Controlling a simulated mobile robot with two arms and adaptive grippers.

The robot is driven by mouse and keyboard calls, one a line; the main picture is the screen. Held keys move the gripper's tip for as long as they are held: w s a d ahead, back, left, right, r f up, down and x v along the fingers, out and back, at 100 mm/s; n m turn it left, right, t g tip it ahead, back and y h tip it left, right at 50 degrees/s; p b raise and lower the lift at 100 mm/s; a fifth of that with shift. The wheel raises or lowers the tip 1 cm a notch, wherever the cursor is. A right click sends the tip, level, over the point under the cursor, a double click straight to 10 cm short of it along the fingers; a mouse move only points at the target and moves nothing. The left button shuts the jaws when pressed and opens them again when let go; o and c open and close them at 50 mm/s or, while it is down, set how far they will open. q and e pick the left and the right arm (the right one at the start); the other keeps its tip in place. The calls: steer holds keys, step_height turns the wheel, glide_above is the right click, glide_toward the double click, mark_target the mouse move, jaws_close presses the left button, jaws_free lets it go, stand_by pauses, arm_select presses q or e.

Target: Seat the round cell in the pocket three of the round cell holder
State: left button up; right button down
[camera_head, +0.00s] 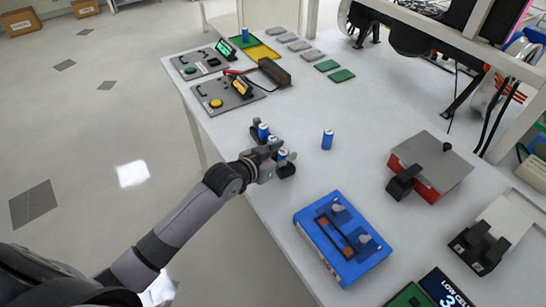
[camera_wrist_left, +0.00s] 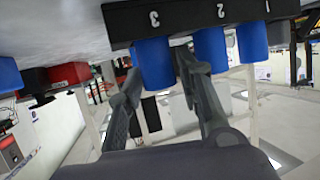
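The round cell holder (camera_wrist_left: 110,30) is a black block with white numbers, seen upside down in the left wrist view; numbers 3 and 2 are readable. A blue round cell (camera_wrist_left: 153,65) stands at pocket three and looks seated, though its base is hidden. Two more blue cells, one of them here (camera_wrist_left: 210,50), stand at the other pockets. My left gripper (camera_wrist_left: 157,68) has its fingers either side of the pocket three cell, tips appearing against it. In the head view the gripper (camera_head: 272,158) is over the holder's near end, by that cell (camera_head: 282,156). My right gripper is not in view.
A blue fixture (camera_head: 340,250) lies nearer, and a red box with grey lid (camera_head: 440,160) stands right. Panels with buttons (camera_head: 225,98) are at the far left.

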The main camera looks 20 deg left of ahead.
arm_select(q)
steer(key=v, duration=1.1)
steer(key=shift+s+r+b, duration=0.2)
steer(key=shift+s+b, duration=0.15)
steer(key=shift+b, duration=0.05)
steer(key=shift+a, duration=0.15)
steer(key=s+f+g, duration=0.1)
steer(key=s+f, duration=0.1)
steer(key=s+f+g+y, duration=0.1)
steer(key=s+f, duration=0.2)
steer(key=s+f+g+y, duration=0.1)
steer(key=s+f, duration=0.1)
steer(key=shift+s+d+f+n+g, duration=0.25)
steer(key=shift+d+f+n+g, duration=0.05)
steer(key=shift+d+n, duration=0.1)
steer(key=s+f+n+g+y, duration=0.1)
steer(key=s+f+g, duration=0.2)
steer(key=s, duration=0.4)
steer(key=s+f+g+y, duration=0.1)
steer(key=s+f+g, duration=0.15)
steer(key=s, duration=0.45)
step_height(320, 180, down, 27)
steer(key=s+g, duration=0.2)
steer(key=s, duration=0.1)
steer(key=s+a+f, duration=0.3)
steer(key=s+f, duration=1.2)
steer(key=shift+s+a+f+g+y, duration=0.2)
steer(key=shift+s+f+g+y, duration=0.1)
steer(key=shift+s+g, duration=0.1)
